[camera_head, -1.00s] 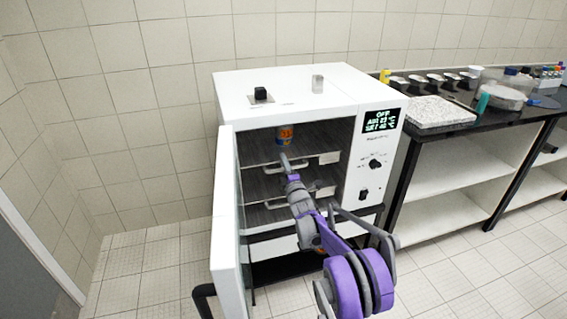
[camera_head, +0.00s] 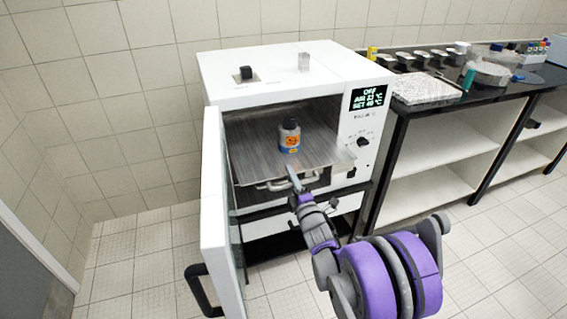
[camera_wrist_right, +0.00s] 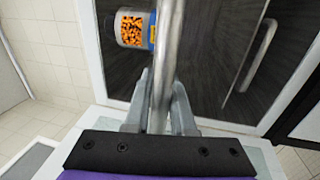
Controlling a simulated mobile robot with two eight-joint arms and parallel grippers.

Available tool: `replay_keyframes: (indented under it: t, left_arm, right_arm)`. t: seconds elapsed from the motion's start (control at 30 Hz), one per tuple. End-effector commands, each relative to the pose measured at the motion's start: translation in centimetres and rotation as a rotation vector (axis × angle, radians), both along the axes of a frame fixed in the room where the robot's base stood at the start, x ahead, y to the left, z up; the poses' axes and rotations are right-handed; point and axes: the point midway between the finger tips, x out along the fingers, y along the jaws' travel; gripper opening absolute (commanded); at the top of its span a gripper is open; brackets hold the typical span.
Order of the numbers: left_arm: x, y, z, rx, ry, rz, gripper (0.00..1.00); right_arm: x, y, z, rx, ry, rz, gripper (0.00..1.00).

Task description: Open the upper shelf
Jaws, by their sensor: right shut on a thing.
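The white oven (camera_head: 285,75) stands with its door (camera_head: 215,215) swung open to the left. The upper shelf (camera_head: 255,145) is a grey sheet that sticks out of the opening towards me, with a handle (camera_head: 275,186) along its front. A small bottle with an orange and blue label (camera_head: 290,138) stands on it. My right gripper (camera_head: 295,182) is at that handle. In the right wrist view its fingers (camera_wrist_right: 158,110) are shut around the handle bar (camera_wrist_right: 168,55), with the bottle (camera_wrist_right: 132,28) just behind. The lower shelf is mostly hidden under the upper one. My left gripper is out of view.
The open door (camera_head: 213,250) stands close to the left of my right arm. A black-topped bench (camera_head: 470,95) with a granite slab (camera_head: 424,89) and several lab items is on the right. The tiled floor in front is clear.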

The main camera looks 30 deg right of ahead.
Motion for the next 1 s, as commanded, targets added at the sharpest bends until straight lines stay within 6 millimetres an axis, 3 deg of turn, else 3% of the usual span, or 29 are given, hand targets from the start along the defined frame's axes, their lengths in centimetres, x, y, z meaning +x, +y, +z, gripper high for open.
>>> replay_keyframes:
  t: [0.1, 0.3, 0.8, 0.83, 0.97, 1.0]
  left_arm:
    - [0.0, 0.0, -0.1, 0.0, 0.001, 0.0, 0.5]
    - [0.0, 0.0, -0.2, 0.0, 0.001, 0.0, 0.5]
    - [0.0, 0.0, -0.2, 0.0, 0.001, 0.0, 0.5]
    - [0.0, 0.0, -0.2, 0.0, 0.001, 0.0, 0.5]
    - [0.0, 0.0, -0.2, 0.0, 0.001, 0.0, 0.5]
    - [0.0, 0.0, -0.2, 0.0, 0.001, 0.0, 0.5]
  right_arm:
    - [-2.0, 0.5, -0.2, 0.001, 0.006, -0.001, 0.0]
    - [-3.9, 1.0, -0.2, 0.002, 0.006, -0.001, 0.0]
    - [-4.5, 1.1, -0.2, 0.002, 0.006, -0.001, 0.0]
    - [-4.5, 1.1, -0.2, 0.002, 0.006, -0.001, 0.24]
    - [-4.5, 1.1, -0.2, 0.001, 0.005, -0.001, 0.48]
    - [-4.5, 1.1, -0.2, 0.001, 0.004, 0.0, 0.5]
